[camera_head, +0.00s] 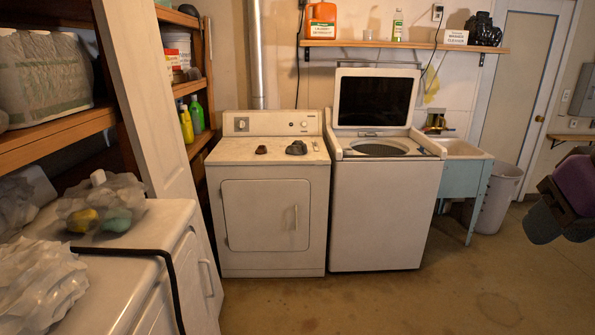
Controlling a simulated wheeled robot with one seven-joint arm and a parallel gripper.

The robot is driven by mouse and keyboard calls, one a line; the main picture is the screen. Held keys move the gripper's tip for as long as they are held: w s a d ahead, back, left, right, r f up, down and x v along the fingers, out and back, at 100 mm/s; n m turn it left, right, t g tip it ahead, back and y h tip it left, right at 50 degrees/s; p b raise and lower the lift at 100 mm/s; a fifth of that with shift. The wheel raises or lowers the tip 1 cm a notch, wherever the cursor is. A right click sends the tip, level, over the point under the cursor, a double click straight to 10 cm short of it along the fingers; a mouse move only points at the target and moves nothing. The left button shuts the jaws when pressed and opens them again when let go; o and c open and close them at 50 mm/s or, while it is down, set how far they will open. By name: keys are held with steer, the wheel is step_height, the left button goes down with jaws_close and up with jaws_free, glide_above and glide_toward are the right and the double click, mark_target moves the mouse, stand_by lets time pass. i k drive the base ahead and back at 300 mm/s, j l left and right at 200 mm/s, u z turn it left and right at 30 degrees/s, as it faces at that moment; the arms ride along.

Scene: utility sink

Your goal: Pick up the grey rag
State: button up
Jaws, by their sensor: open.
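Two small dark crumpled lumps lie on top of the white dryer (273,215). The larger, greyer one (297,147) sits right of centre and looks like the grey rag. The smaller, browner one (261,149) lies to its left, apart from it. My gripper (560,222), dark grey and purple, shows partly at the right edge, in the air. It is open and far to the right of the dryer, with nothing seen in it. Part of it is cut off by the frame.
A white washer (385,210) with its lid up stands right of the dryer. A sink (465,150) and a bin (495,200) are farther right. Another white machine (130,265) with plastic bags stands at front left. The floor (400,300) ahead is clear.

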mark_target(298, 148)
steer(key=i, duration=1.75)
steer(key=i+u, duration=0.15)
steer(key=i, duration=0.35)
steer(key=i+l+u, duration=0.2)
steer(key=i, duration=0.25)
steer(key=i+l+u, duration=0.15)
steer(key=i, duration=0.35)
steer(key=i+l+u, duration=0.15)
steer(key=i, duration=0.3)
steer(key=l, duration=0.1)
